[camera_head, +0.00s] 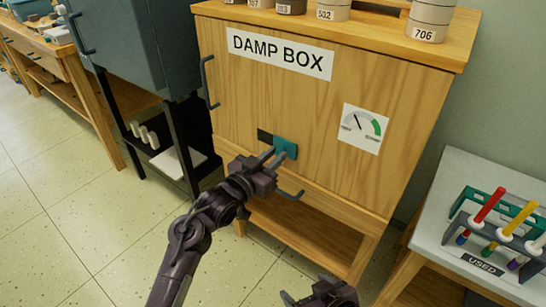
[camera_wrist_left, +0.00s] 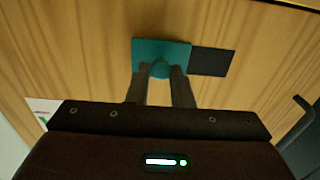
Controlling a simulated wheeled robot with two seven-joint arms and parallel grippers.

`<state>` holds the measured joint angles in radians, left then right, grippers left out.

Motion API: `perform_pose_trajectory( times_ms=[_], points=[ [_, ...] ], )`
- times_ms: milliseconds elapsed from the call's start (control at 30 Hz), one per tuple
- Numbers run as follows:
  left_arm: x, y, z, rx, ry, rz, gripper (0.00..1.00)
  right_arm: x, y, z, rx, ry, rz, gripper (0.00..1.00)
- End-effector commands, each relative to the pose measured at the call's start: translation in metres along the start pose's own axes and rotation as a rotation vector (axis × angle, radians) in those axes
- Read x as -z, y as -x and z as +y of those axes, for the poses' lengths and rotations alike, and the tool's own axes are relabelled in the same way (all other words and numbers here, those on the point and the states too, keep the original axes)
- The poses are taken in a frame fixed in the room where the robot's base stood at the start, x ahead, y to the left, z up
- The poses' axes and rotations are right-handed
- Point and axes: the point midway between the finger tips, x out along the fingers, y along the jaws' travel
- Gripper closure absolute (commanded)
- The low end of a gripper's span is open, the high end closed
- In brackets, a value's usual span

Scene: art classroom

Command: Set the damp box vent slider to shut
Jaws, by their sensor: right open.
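The wooden damp box (camera_head: 310,100) carries a white "DAMP BOX" label. Its teal vent slider (camera_head: 285,147) is low on the front, with a dark vent opening (camera_head: 264,136) exposed to its left. In the left wrist view the slider (camera_wrist_left: 180,52) has its dark opening (camera_wrist_left: 210,62) on the right. My left gripper (camera_head: 279,155) is at the slider. Its two fingers (camera_wrist_left: 160,78) are on either side of the small teal knob and appear closed against it. My right gripper (camera_head: 309,287) is open and empty at the bottom, below the box.
A gauge (camera_head: 361,129) is on the box front, and a dark handle (camera_head: 208,82) is at its left. Numbered jars (camera_head: 430,20) stand on top. A grey cabinet (camera_head: 150,45) is at left. A side table (camera_head: 440,205) with a tube rack is at right.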

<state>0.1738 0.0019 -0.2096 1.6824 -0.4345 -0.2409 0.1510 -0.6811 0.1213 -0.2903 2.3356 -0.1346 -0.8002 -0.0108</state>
Motion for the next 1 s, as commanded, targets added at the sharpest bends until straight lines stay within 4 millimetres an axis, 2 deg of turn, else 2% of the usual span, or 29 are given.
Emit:
perform_pose_trajectory(
  times_ms=[333,467,633,800,1000],
  points=[
    [0.000,0.000,-0.003,0.001,-0.001,-0.001,1.00,0.000,0.001,0.000,0.000,0.000,-0.007,0.23],
    [0.002,0.000,-0.016,0.002,-0.002,-0.002,1.00,-0.030,0.005,-0.002,0.004,-0.008,-0.141,0.23],
    [0.003,0.000,-0.044,0.003,-0.004,-0.003,1.00,-0.067,0.017,-0.002,0.003,-0.016,-0.333,0.23],
    [0.001,0.000,-0.066,0.001,0.000,-0.001,1.00,-0.072,0.019,0.004,-0.009,-0.022,-0.376,0.23],
    [0.000,0.000,-0.070,0.004,0.001,0.000,1.00,-0.074,0.019,0.005,-0.011,-0.023,-0.379,0.23]
  ],
)
